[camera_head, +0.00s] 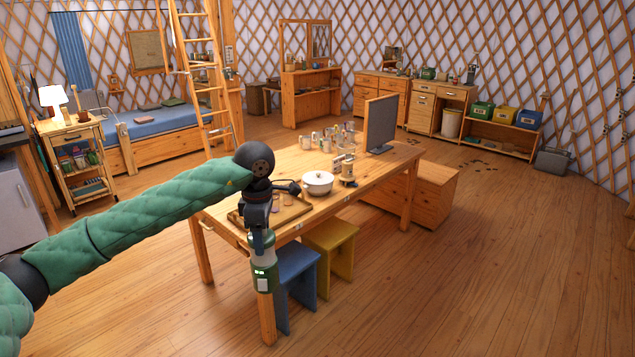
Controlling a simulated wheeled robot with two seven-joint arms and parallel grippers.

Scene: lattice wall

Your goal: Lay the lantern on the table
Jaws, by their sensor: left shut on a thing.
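My left gripper (257,229) points down at the near left corner of the wooden table (388,171). It is shut on a green and white lantern (264,270) that hangs upright below it. In the picture the lantern overlaps the table's near corner leg and sits lower than the tabletop, in front of the table's edge. The top of the lantern is partly hidden by the gripper. My right gripper does not show.
The tabletop holds a wooden tray (293,213), a white lidded pot (318,183), several mugs (306,143) and a dark upright screen (380,124). A blue stool (296,262) and a yellow stool (331,235) stand under the near edge.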

